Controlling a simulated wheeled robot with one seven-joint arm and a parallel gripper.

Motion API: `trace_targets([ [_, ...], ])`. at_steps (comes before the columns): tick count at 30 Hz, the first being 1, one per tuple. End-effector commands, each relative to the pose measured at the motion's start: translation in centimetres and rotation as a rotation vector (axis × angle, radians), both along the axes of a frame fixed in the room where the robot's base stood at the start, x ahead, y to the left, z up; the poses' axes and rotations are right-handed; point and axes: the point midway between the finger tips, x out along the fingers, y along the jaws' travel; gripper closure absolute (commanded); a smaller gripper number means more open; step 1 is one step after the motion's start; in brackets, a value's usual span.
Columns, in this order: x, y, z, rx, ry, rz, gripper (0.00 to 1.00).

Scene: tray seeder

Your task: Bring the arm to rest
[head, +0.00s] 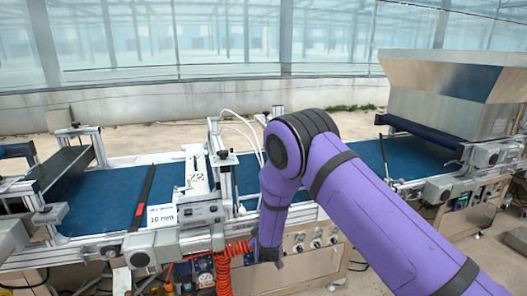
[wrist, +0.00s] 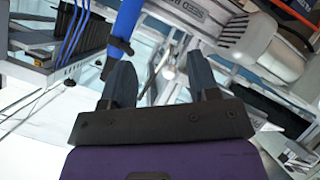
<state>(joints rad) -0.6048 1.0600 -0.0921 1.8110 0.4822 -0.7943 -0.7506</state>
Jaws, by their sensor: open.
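My purple arm (head: 375,200) reaches in from the lower right of the head view. It bends at a dark-banded joint above the conveyor, and its far part points down along the machine's front side. My gripper (wrist: 160,78) shows in the wrist view with its two dark fingers apart. I see nothing held between them. In the head view the fingers cannot be made out. A blue tube (wrist: 126,22) passes just beyond the left finger, and I cannot tell whether they touch.
The tray seeder has a blue conveyor belt (head: 100,203), a sign reading 10 mm (head: 162,217) and a large metal hopper (head: 440,95) at right. An orange coiled hose (head: 223,272) hangs close to my arm's lower end. Grey machine parts (wrist: 270,50) fill the wrist view's upper right.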

Motion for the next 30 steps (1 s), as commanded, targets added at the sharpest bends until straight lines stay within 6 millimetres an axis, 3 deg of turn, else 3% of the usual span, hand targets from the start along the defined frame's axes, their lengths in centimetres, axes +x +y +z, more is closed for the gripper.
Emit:
trace_targets([
  [1,0.5,-0.6,2.5,0.028,0.015,-0.012,0.45],
  [3,0.7,-1.4,5.2,0.064,0.045,-0.026,0.45],
  [14,-0.5,-6.6,18.9,0.221,0.185,-0.09,0.45],
  [23,-4.9,-11.9,28.9,0.322,0.29,-0.144,0.45],
  [30,-10.4,-16.4,35.4,0.379,0.368,-0.194,0.45],
])
